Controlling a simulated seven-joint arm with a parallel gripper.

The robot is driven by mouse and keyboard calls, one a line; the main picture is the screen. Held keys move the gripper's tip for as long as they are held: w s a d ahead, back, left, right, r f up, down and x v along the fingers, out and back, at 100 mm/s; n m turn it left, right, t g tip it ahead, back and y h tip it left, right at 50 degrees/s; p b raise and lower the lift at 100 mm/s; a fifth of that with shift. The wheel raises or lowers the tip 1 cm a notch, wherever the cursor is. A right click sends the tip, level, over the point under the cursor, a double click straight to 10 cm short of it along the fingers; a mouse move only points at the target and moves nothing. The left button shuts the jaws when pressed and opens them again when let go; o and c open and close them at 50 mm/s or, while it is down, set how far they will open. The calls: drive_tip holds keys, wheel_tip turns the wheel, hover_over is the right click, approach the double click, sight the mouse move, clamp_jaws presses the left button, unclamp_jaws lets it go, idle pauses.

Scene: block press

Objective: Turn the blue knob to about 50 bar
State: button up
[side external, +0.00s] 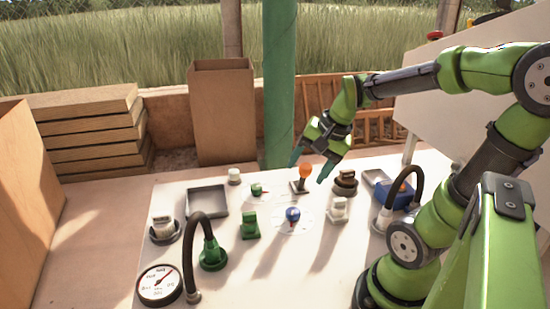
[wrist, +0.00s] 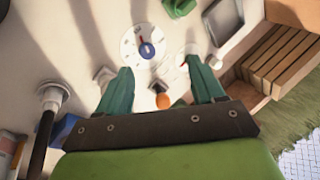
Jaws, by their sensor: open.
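The blue knob (side external: 293,213) sits on a round white dial plate (side external: 283,224) in the middle of the white panel. The scale is too small to read. My gripper (side external: 310,166) is open and empty, above the panel and behind the knob, near the orange-topped lever (side external: 305,171). In the wrist view my gripper (wrist: 159,68) has its two green fingers spread apart, clear of the knob.
A gauge (side external: 160,285) with a red needle lies front left, beside a black hose (side external: 187,248). Around the knob stand a green block (side external: 250,226), a white switch (side external: 338,209), a smaller green knob (side external: 257,189) and a grey tray (side external: 207,201). A blue box (side external: 397,198) is at right.

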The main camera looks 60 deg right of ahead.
drive_tip(key=d+f+m+y, duration=0.1)
drive_tip(key=d+f+m, duration=0.2)
drive_tip(key=d+m, duration=0.75)
drive_tip(key=m, duration=0.7)
approach(293, 211)
drive_tip(key=shift+n+g, duration=0.25)
drive_tip(key=shift+g, duration=0.05)
drive_tip(key=x, duration=0.8)
drive_tip(key=shift+w+f, duration=0.2)
drive_tip(key=shift+w, duration=0.15)
drive_tip(key=c, duration=1)
